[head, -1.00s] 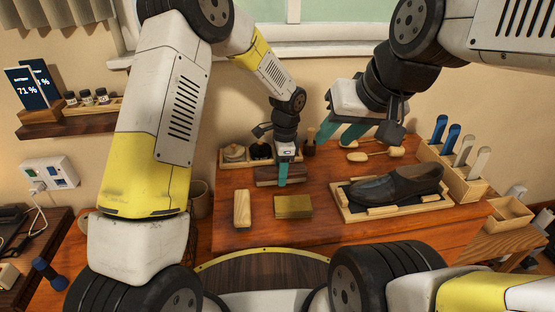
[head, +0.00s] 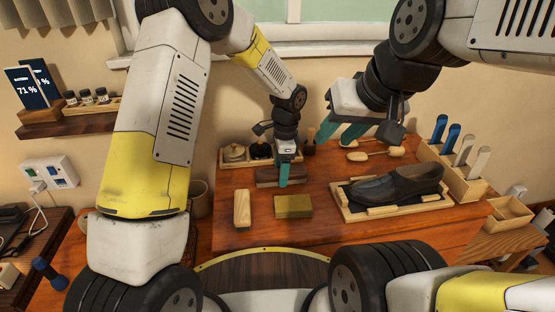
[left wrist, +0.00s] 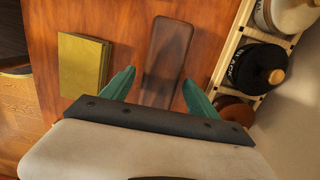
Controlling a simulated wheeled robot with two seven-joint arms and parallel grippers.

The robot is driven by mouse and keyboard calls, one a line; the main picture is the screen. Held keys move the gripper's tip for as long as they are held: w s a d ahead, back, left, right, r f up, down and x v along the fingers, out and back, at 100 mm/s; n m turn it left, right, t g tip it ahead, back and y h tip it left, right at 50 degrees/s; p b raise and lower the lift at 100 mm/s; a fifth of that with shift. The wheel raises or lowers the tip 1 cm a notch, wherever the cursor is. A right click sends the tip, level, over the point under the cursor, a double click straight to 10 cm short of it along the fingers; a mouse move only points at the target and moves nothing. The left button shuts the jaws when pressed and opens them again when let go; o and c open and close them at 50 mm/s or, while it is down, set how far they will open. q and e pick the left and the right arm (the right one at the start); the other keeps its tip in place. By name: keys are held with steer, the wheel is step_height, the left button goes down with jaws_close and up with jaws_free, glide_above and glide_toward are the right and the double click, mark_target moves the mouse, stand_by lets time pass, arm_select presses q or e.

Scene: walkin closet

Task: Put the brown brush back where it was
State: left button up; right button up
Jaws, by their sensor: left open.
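The brown brush (head: 268,176) lies on the wooden table in front of the small tray of tins, partly hidden by my left gripper. In the left wrist view it is a long dark-brown block (left wrist: 170,48) with rounded corners. My left gripper (head: 284,180) points down at it. In the left wrist view its open teal fingers (left wrist: 157,90) are on either side of the brush's near end, with gaps on both sides. I cannot tell how far the tips are above the table. My right gripper (head: 350,130) is open and empty above the back of the table.
A pale wooden block (head: 242,208) and an olive block (head: 293,206) lie in front. A dark shoe (head: 395,188) sits on a tray to the right. The tin tray (head: 234,164) is close behind the brush. Two wooden-headed brushes (head: 376,155) lie at the back.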

arm_select(q)
step_height(320, 180, up, 11)
steer(key=s+a+r+n+t+h, duration=0.15)
steer(key=s+a+r+n, duration=0.25)
steer(key=a+r, duration=0.4)
steer(key=s+a+r+n+t, duration=0.2)
steer(key=s+a+n, duration=0.4)
steer(key=s, duration=0.3)
steer(key=s+a+r+n+t+h, duration=0.1)
steer(key=s+a+r+n+t, duration=0.2)
steer(key=s, duration=0.6)
steer(key=shift+a+r+n, duration=1.2)
steer(key=shift+a+n, duration=0.4)
steer(key=shift+n, duration=0.2)
steer(key=shift+s+h, duration=0.1)
steer(key=shift+h, duration=0.15)
